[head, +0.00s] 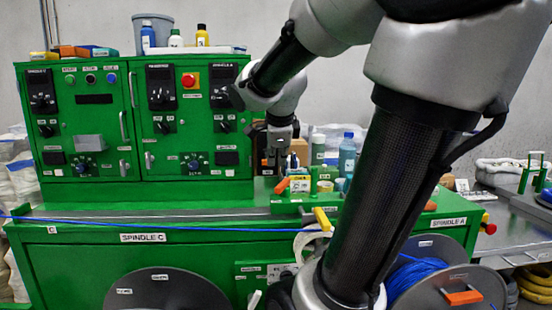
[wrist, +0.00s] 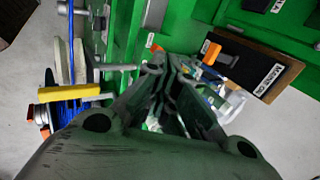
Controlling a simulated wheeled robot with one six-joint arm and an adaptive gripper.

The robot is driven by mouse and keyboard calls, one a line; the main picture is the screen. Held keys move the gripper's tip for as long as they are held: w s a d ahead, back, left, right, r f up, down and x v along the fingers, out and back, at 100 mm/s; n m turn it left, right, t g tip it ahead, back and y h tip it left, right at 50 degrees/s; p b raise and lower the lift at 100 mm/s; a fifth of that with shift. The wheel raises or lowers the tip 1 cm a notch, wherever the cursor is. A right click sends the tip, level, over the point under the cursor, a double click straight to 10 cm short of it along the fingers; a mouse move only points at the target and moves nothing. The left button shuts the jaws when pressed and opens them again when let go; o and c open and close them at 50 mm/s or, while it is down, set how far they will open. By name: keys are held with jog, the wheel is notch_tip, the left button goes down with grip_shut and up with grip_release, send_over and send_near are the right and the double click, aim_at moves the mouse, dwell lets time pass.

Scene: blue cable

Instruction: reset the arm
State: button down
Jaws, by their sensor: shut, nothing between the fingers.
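My arm reaches in from the upper right of the head view and covers part of the machine. My gripper (head: 277,168) points down in front of the green control cabinet (head: 100,140), above the bench ledge with small bottles and parts. In the wrist view the two dark fingers of my gripper (wrist: 160,65) are together, with nothing held between them. The blue cable (head: 110,223) runs across the bench front, apart from my gripper. Its middle right stretch is partly hidden by my arm.
A spool with blue cable (head: 418,272) stands at lower right, and a dark spool (head: 165,293) at lower left. A yellow handle (head: 321,219) sticks up at the bench front. Bottles (head: 347,155) stand close right of my gripper. A labelled board (wrist: 255,62) shows in the wrist view.

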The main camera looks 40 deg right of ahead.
dwell(0.5)
jog(key=s+a+f+n+y, duration=0.2)
jog(key=s+a+n, duration=0.4)
jog(key=n, duration=0.6)
jog(key=s+a+f+n+g+y, duration=0.1)
jog(key=s+a+f+n, duration=0.3)
jog(key=n, duration=0.9)
jog(key=s+a+y, duration=0.1)
jog(key=s+a, duration=0.1)
jog(key=a, duration=0.1)
jog(key=shift+a+f, duration=0.25)
jog(key=shift+a, duration=0.05)
jog(key=shift+d, duration=0.1)
